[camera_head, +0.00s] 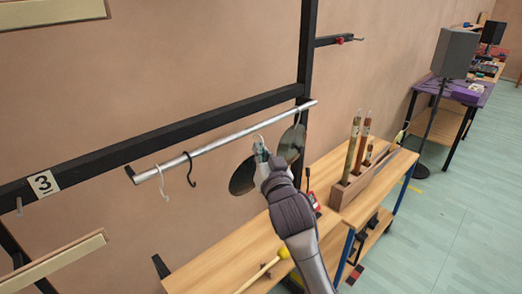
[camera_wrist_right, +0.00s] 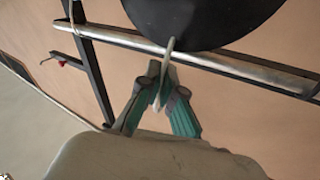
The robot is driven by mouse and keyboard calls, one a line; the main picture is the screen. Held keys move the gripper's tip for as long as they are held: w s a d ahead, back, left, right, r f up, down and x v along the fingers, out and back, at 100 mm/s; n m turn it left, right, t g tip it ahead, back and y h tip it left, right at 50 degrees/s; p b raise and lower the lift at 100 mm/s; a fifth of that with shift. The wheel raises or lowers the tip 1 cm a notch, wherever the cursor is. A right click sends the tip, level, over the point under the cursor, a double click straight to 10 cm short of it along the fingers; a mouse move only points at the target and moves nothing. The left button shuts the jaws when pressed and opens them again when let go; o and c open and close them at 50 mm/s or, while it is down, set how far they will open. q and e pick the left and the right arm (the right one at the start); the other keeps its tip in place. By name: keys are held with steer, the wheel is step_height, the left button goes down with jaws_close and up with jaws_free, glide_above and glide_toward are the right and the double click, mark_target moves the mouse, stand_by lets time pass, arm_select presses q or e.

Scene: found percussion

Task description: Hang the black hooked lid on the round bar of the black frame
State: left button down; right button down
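The black frame (camera_head: 220,108) carries a pale round bar (camera_head: 225,138), which also crosses the right wrist view (camera_wrist_right: 250,70). My right gripper (camera_head: 262,148) is beside the bar's right half. In the right wrist view its fingers (camera_wrist_right: 162,92) are closed around a thin pale hook (camera_wrist_right: 169,55). The black lid (camera_wrist_right: 200,18) is at this hook and overlaps the bar there. In the head view the lid (camera_head: 241,178) is partly hidden behind my gripper. I cannot tell whether the hook touches the bar. My left gripper is not in view.
Another dark disc (camera_head: 291,143) hangs near the bar's right end. A white hook (camera_head: 163,184) and a black hook (camera_head: 190,170) hang at its left. Below is a wooden bench (camera_head: 215,258) with a yellow-headed mallet (camera_head: 283,253) and a wooden rack (camera_head: 365,180).

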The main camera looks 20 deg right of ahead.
mark_target(240, 137)
steer(key=shift+w+a+b, duration=0.1)
steer(key=shift+w+a, duration=0.15)
steer(key=shift+w, duration=0.4)
steer(key=shift+w+a+b, duration=0.1)
steer(key=shift+w+a, duration=0.2)
steer(key=shift+w, duration=0.4)
steer(key=shift+w+a+b, duration=0.1)
steer(key=shift+w+a, duration=0.15)
steer(key=shift+w, duration=0.4)
steer(key=shift+w+a+r, duration=0.1)
steer(key=shift+w+a, duration=0.2)
steer(key=shift+w, duration=0.55)
steer(key=shift+s+a+r+b, duration=0.15)
steer(key=shift+r+b, duration=0.3)
steer(key=shift+b, duration=0.3)
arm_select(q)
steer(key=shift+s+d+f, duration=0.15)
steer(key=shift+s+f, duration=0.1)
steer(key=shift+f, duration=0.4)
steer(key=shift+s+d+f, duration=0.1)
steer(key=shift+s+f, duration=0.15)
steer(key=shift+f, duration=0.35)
arm_select(e)
steer(key=shift+a+f, duration=0.1)
steer(key=shift+f, duration=0.45)
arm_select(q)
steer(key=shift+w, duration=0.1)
arm_select(e)
steer(key=shift+w, duration=0.2)
